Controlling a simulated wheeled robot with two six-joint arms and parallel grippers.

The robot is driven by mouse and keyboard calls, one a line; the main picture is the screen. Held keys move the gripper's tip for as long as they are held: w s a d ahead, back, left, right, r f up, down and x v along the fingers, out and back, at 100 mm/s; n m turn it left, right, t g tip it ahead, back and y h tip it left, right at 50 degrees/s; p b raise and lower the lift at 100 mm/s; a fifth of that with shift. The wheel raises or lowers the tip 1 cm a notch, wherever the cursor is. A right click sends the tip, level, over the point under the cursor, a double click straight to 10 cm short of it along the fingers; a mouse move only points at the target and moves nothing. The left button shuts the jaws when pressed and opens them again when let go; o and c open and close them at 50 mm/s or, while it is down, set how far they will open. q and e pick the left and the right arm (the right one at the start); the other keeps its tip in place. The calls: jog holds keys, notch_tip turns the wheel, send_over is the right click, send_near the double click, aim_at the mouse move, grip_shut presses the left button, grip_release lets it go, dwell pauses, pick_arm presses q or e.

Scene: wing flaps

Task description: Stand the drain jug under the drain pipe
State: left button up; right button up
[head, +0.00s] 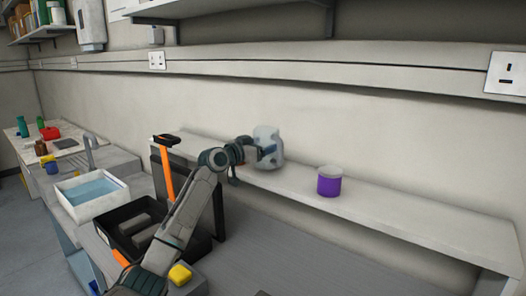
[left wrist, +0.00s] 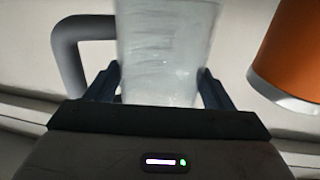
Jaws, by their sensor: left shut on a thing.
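The drain jug (head: 267,142) is a pale, translucent vessel at the long white shelf against the back wall. My left gripper (head: 262,154) is shut on it. In the left wrist view the jug (left wrist: 165,50) stands between the two dark fingers, with a grey handle (left wrist: 68,62) on its left side. Its top is cut off there. I cannot tell whether its base touches the shelf. I cannot make out a drain pipe for certain. My right gripper is not in view.
An orange cylinder (left wrist: 290,50) with a pale rim is close beside the jug. A purple tub (head: 329,182) stands farther right on the shelf (head: 420,222).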

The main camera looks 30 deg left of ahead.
pick_arm(q)
notch_tip(320, 180, up, 2)
jog(key=shift+r+b, duration=0.1)
jog(key=shift+b, duration=0.45)
jog(key=s+d+b, duration=0.2)
jog(key=s, duration=0.5)
jog(key=s+d+r+b, duration=0.1)
jog(key=s+d+b, duration=0.1)
jog(key=s, duration=0.6)
jog(key=shift+s+d+r+b, duration=0.2)
jog(key=shift+s+r+b, duration=0.05)
jog(key=shift+b, duration=0.6)
